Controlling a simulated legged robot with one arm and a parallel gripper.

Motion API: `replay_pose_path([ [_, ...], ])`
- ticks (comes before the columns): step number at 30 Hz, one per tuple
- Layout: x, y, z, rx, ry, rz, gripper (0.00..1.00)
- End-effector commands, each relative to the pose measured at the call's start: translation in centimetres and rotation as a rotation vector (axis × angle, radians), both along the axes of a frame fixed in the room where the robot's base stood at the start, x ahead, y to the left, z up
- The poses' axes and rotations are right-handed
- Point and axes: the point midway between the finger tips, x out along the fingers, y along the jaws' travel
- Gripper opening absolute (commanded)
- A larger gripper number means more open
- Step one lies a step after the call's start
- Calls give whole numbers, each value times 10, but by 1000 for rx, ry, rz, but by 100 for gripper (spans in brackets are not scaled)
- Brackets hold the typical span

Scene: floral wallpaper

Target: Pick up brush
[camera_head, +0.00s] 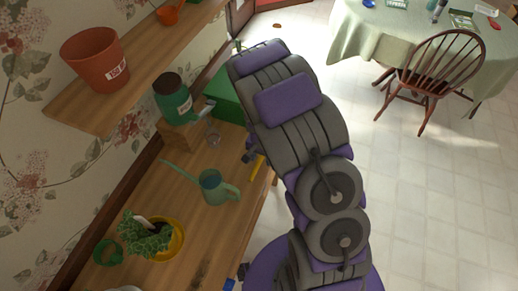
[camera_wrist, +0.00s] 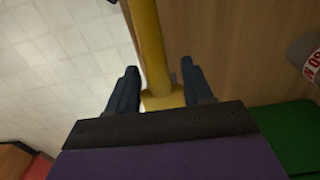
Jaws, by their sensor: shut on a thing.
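A yellow handle, most likely the brush (camera_wrist: 147,45), runs up between the two dark blue fingers of my gripper (camera_wrist: 159,67) in the wrist view. It widens into a yellow block near the gripper's base. My gripper is shut on it. No bristles can be made out. In the head view a short yellow piece of the brush (camera_head: 257,166) shows beside my arm at the right edge of the wooden bench (camera_head: 222,228). My arm hides most of the gripper there.
A green watering can (camera_head: 216,187), a potted plant (camera_head: 150,238), a dark green jar (camera_head: 174,100) and a green box (camera_head: 228,95) stand on or above the bench. An orange pot (camera_head: 95,60) sits on the upper shelf (camera_head: 135,85). A wooden chair (camera_head: 436,75) and open tiled floor lie right.

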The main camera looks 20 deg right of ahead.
Motion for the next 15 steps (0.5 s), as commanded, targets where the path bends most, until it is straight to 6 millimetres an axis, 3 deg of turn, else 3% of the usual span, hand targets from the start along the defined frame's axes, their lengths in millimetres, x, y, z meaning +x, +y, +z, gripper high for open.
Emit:
replay_pose_path([
  [6,-40,3,3,2,7,0,14],
  [15,-84,4,8,0,2,1,14],
])
